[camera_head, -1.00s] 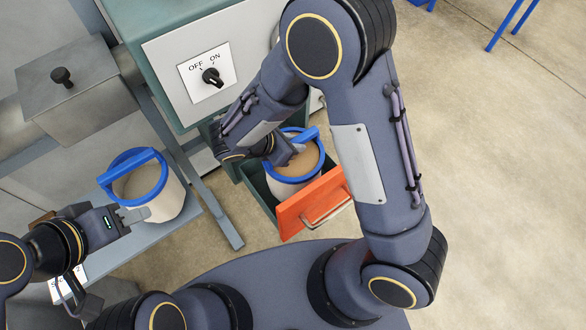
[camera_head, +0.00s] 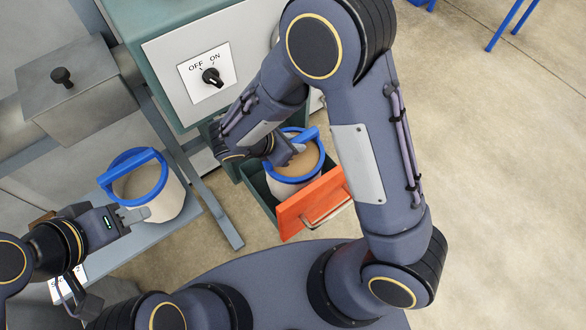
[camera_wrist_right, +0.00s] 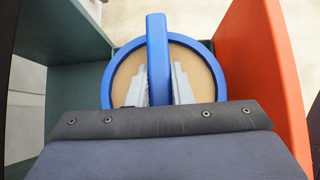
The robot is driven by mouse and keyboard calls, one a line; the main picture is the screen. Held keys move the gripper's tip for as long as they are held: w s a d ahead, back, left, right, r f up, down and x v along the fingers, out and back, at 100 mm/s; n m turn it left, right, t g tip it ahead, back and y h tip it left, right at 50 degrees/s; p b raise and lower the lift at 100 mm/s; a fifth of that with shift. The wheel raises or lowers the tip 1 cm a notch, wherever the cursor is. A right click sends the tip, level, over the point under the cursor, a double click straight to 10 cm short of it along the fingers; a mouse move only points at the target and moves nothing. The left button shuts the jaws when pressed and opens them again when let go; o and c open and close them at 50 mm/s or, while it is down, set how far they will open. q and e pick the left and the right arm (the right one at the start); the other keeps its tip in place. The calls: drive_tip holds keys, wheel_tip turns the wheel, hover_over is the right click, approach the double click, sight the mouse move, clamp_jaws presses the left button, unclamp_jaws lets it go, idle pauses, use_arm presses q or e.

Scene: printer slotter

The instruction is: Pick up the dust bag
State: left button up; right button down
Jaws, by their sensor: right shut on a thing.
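A white dust bag with a blue rim and blue handle (camera_head: 303,134) sits in the open drawer of the machine, and it also shows in the right wrist view (camera_wrist_right: 210,52). My right gripper (camera_wrist_right: 158,85) has its fingers on both sides of the blue handle and is shut on it; in the head view the gripper (camera_head: 288,155) is partly hidden by its own arm. A second similar dust bag (camera_head: 163,205) stands on a grey shelf at the left. My left gripper (camera_head: 134,215) is beside that second bag, with its fingertips by its wall; whether they are apart is unclear.
The drawer has green walls (camera_wrist_right: 80,80) and an orange front (camera_head: 310,203) with a metal handle, close around the bag. Above is the machine panel with an OFF/ON knob (camera_head: 212,77). A lidded grey box (camera_head: 75,90) is at the left.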

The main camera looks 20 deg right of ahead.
drive_tip(key=shift+w+r, duration=0.1)
drive_tip(key=shift+r, duration=0.15)
